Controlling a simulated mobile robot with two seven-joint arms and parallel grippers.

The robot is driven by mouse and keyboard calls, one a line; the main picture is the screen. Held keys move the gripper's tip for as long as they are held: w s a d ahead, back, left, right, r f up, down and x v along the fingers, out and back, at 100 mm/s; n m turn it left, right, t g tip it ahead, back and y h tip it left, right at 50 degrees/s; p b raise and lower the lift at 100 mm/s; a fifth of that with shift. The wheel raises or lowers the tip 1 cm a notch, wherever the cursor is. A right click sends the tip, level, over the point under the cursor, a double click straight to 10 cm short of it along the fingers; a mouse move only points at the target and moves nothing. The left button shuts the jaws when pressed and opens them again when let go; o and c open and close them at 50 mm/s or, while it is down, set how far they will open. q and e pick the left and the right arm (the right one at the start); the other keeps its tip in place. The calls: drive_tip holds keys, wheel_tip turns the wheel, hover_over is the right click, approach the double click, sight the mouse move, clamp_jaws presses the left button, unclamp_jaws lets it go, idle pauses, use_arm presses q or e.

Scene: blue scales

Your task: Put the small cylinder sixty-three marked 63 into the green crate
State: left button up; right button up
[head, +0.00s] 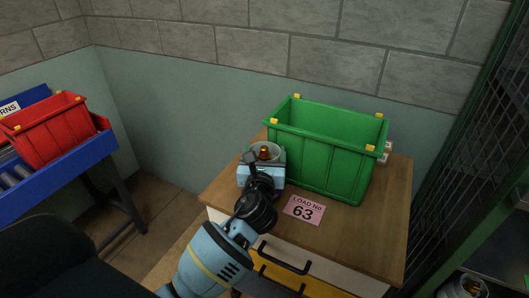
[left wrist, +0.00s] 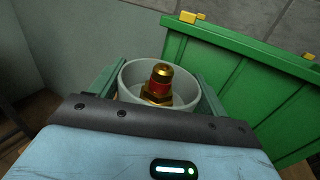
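The small cylinder (head: 264,152) shows a pale round collar around a brass valve with a red band; the left wrist view shows it from above (left wrist: 158,84). Its number and lower body are hidden. My left gripper (head: 262,160) has its fingers against opposite sides of the collar and appears shut on it. It is over the left part of the wooden cabinet top, just left of the green crate (head: 318,165). The crate is open at the top, has yellow corners, and also shows in the left wrist view (left wrist: 235,75). Its floor is hidden. My right gripper is not in view.
A pink card reading "LOAD No 63" (head: 303,209) lies in front of the crate on the wooden cabinet top (head: 385,215). A red crate (head: 50,130) stands on a blue roller stand at left. Another brass-valved cylinder (head: 467,286) is at lower right. A wall is behind.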

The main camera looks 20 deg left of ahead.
use_arm(q)
drive_tip(key=o, duration=0.4)
drive_tip(key=shift+r, duration=0.2)
drive_tip(key=v, duration=1.2)
drive_tip(key=shift+s, duration=0.1)
drive_tip(key=shift+f, duration=0.15)
